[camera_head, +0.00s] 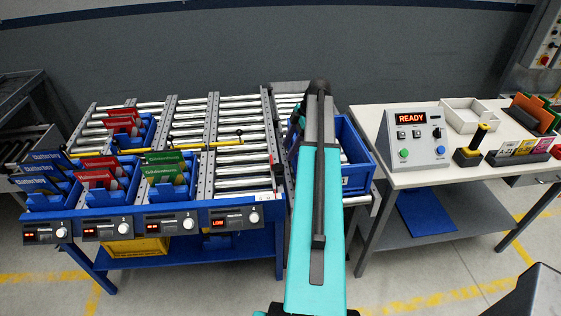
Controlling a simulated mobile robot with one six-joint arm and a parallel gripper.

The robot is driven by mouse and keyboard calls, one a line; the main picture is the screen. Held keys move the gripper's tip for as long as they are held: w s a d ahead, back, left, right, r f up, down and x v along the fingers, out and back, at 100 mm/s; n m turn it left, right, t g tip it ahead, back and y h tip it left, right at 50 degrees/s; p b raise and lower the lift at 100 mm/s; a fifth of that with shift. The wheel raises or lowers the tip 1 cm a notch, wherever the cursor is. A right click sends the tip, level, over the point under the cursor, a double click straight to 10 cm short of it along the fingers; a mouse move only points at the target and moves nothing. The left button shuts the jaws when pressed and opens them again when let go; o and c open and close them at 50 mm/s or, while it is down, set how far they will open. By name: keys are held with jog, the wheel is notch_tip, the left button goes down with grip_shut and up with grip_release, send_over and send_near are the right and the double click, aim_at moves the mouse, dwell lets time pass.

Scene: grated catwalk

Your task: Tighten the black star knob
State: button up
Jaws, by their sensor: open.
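No part that I can clearly identify as a black star knob shows. A small black knob (437,132) sits on the sloped face of a grey control box (411,140) on the right-hand table. It is too small to tell its shape or whether it is tight. The box's display reads READY. My teal arm rises through the middle of the view and hides part of the roller table and a blue bin. My gripper does not show.
A roller table (230,140) holds blue bins with red, blue and green packets on the left. A blue crate (358,165) stands behind my arm. Floor shows between the tables.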

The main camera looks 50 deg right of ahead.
aim_at(279, 166)
jog(key=shift+p+x, duration=1.4)
jog(key=shift+x, duration=2.75)
jog(key=shift+w, duration=0.1)
jog(key=c, duration=1)
